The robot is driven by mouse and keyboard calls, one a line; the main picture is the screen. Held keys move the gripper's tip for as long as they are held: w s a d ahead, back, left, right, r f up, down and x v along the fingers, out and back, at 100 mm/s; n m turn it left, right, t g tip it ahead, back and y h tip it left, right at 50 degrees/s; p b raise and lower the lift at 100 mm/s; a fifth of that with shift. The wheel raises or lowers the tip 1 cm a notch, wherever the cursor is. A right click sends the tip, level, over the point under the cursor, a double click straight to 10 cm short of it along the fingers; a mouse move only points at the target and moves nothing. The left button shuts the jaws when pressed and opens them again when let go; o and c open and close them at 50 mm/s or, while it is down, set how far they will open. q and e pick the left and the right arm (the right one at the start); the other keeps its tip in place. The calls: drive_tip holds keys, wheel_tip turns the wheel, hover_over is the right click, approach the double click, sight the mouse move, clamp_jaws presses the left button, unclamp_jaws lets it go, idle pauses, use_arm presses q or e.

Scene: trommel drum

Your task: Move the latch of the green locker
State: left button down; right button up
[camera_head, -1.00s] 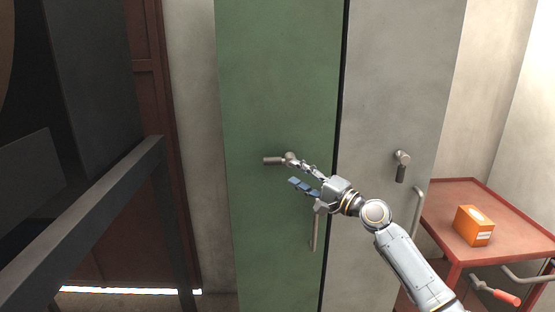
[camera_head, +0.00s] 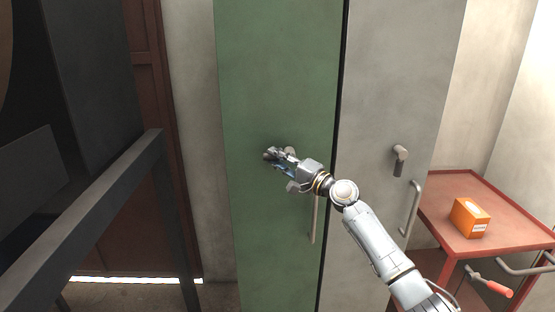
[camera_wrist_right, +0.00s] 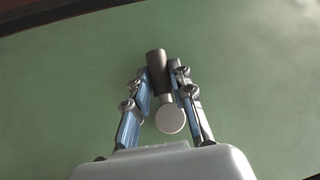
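The green locker (camera_head: 275,80) stands in the middle of the head view, its door closed. Its latch (camera_head: 268,154), a dark grip on a round metal pivot, sticks out to the left of the pivot at mid-height; my gripper partly hides it there. In the right wrist view the latch (camera_wrist_right: 160,75) lies between the two blue-padded fingers, with the round pivot end nearer the palm. My right gripper (camera_head: 279,160) has its fingers drawn in on both sides of the grip, and they appear to press on it. My left gripper is not in view.
A vertical handle (camera_head: 314,218) is on the green door below the latch. A grey locker (camera_head: 390,90) with its own latch (camera_head: 400,160) adjoins on the right. A red cart (camera_head: 485,195) carries an orange box (camera_head: 469,217). A dark metal frame (camera_head: 110,190) stands at the left.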

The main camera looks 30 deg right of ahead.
clamp_jaws()
